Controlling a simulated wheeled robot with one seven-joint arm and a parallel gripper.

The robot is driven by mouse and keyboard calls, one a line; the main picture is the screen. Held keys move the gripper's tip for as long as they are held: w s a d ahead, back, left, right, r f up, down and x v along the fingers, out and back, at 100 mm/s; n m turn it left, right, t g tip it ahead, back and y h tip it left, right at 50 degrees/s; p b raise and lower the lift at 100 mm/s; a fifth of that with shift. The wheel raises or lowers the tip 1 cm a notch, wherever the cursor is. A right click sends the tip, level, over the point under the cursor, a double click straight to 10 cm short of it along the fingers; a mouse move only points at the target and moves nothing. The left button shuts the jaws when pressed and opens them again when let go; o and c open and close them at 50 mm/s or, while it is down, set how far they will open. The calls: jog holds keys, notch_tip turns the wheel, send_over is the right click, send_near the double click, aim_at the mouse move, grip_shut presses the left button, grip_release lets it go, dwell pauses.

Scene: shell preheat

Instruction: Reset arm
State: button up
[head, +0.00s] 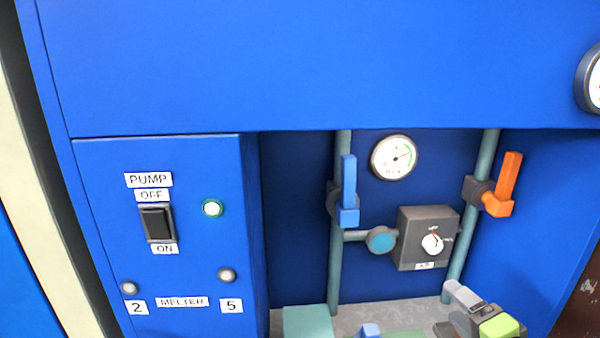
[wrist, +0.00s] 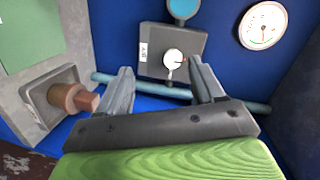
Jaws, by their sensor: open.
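My gripper shows at the lower right of the head view (head: 446,308), a grey part with a green body, low in the recess of the blue machine (head: 300,70). In the wrist view its two grey fingers (wrist: 161,85) stand apart, open, with nothing between them. Beyond them is a dark grey box (head: 417,253) with a white round knob (wrist: 173,59), which appears between the fingertips. The fingers look clear of the knob in the head view, where the gripper sits below the box.
An upright blue handle (head: 348,190) and an upright orange handle (head: 505,185) stand on the pipes. A gauge (head: 394,157) is above the box. At left is a pump switch (head: 157,223) with a light (head: 212,208). A teal block (head: 308,322) sits at the bottom.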

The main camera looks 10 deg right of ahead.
jog(key=w+a+f+n+g+y, duration=0.1)
jog(key=a+f+n+g+y, duration=0.35)
jog(key=a, duration=0.55)
jog(key=s+a+f+n+g+h, duration=0.2)
jog(key=s+a+n+g+h, duration=0.3)
jog(key=a+n, duration=0.3)
jog(key=s+r+n, duration=0.2)
jog(key=s+r, duration=0.3)
jog(key=s, duration=0.6)
notch_tip(320, 180, up, 18)
jog(key=p, duration=1.7)
jog(key=shift+a+f+g+p, duration=0.2)
jog(key=shift+a+g+p, duration=0.15)
jog(key=shift+g+p, duration=0.1)
